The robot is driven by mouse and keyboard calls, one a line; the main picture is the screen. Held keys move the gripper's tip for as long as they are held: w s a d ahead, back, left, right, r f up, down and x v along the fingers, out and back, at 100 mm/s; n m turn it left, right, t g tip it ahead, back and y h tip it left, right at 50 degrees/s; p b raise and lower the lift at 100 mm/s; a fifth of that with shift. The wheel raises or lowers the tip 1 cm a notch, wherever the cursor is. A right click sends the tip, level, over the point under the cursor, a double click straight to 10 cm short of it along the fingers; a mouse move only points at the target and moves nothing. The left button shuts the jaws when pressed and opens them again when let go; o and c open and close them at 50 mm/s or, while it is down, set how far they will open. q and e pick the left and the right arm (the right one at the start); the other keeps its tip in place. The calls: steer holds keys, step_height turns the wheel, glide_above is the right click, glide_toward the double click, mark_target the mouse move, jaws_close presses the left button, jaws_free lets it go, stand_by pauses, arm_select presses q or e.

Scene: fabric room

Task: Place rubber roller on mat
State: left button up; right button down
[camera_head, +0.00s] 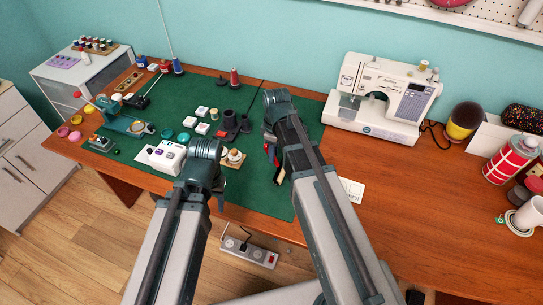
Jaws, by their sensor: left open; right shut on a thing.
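The green mat (257,194) covers the left part of the wooden table. My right gripper (274,153) is low over the mat's right part, partly hidden by its own arm. It is shut on a small dark and red thing (271,157), which seems to be the rubber roller; its shape is mostly covered, and I cannot tell whether it touches the mat. My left gripper (219,184) is open near the mat's front edge, mostly hidden behind its arm.
White blocks (202,128), dark stands (230,126) and a teal device (128,121) occupy the mat's left and middle. A white sewing machine (384,100) stands right of the mat. A red-and-white can (510,160) and cup (527,214) stand far right. The table's right middle is clear.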

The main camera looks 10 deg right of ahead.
steer(key=shift+d, duration=0.1)
steer(key=shift+s+f+b, duration=0.1)
steer(key=shift+f+b, duration=0.5)
steer(key=shift+b, duration=0.05)
steer(key=c, duration=0.7)
jaws_free()
steer(key=shift+r, duration=0.2)
step_height(320, 180, up, 13)
steer(key=p, duration=1.3)
steer(key=s+a+m, duration=0.2)
steer(key=s+a, duration=0.1)
steer(key=s, duration=0.1)
steer(key=s+a+m+h, duration=0.1)
steer(key=s+a+m, duration=0.1)
steer(key=s, duration=0.3)
steer(key=s+a+m, duration=0.3)
steer(key=s+a, duration=0.1)
steer(key=s, duration=0.1)
steer(key=shift+s+a+h, duration=0.25)
steer(key=shift+a+h, duration=0.05)
